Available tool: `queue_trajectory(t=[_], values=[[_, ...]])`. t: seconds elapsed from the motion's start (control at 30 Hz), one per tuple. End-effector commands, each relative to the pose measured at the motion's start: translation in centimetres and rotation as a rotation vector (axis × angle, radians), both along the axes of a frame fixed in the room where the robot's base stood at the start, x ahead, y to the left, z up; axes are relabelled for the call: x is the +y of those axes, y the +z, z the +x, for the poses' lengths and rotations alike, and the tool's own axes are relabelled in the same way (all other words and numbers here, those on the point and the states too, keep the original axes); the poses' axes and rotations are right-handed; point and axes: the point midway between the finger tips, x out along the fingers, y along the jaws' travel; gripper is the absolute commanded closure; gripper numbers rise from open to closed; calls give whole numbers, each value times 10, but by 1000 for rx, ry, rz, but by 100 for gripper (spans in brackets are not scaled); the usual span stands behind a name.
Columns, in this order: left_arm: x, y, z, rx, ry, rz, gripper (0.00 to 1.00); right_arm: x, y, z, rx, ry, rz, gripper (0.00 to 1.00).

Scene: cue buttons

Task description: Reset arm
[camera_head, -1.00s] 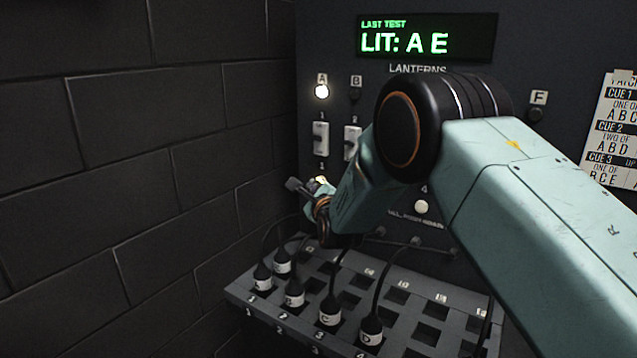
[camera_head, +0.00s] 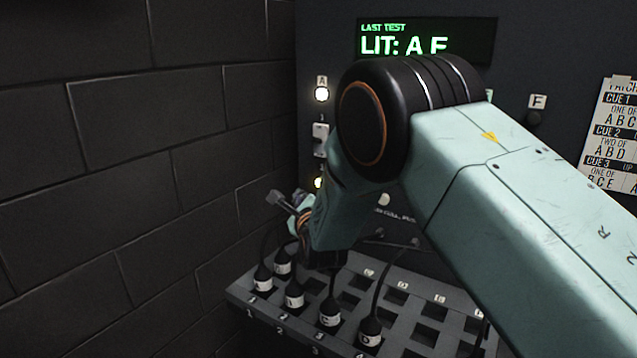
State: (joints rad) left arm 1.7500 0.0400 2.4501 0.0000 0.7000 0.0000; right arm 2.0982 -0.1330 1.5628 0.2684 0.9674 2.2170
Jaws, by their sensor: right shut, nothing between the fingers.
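My right arm reaches in from the right, its dark elbow covering the middle of the panel. My right gripper (camera_head: 284,203) is shut and empty. It shows small at the left end of the arm, in front of the panel and above the rack of sockets. It is partly hidden by its own wrist. My left gripper is not in view.
The panel has a display (camera_head: 425,38) with green text, a lit lantern A (camera_head: 321,94), a dark lantern F (camera_head: 534,117) and a white switch (camera_head: 320,139). Several labelled plugs with cables stand in the socket rack (camera_head: 240,292). A brick wall (camera_head: 130,180) closes the left side. A paper chart (camera_head: 612,135) hangs at right.

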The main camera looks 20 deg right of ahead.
Motion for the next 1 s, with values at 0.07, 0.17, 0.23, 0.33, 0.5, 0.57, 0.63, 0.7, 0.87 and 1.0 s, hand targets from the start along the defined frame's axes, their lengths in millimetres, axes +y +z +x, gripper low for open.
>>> queue_trajectory(t=[0.07, 0.17, 0.23, 0.33, 0.5, 0.57, 0.63, 0.7, 0.87, 1.0], values=[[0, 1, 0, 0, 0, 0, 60, 4, 1, -2, -1, 2, -1, 100], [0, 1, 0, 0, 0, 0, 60, 4, 1, -3, -2, 1, -1, 100], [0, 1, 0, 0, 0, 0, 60, 4, 1, -3, -1, 0, 0, 100], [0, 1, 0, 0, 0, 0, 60, 4, 0, -3, -1, 0, 0, 100], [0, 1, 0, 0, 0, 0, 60, 4, 1, -3, -1, 0, 0, 100], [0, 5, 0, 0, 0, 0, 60, 4, 4, -3, -1, 0, 0, 100], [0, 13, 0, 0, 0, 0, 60, 4, 13, -3, -1, 0, 0, 100], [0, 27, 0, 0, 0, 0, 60, 4, 27, -3, -1, 0, 0, 100], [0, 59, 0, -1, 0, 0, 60, 4, 59, -3, -1, 0, 0, 100], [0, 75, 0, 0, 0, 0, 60, 4, 74, -3, -1, 0, 0, 100]])
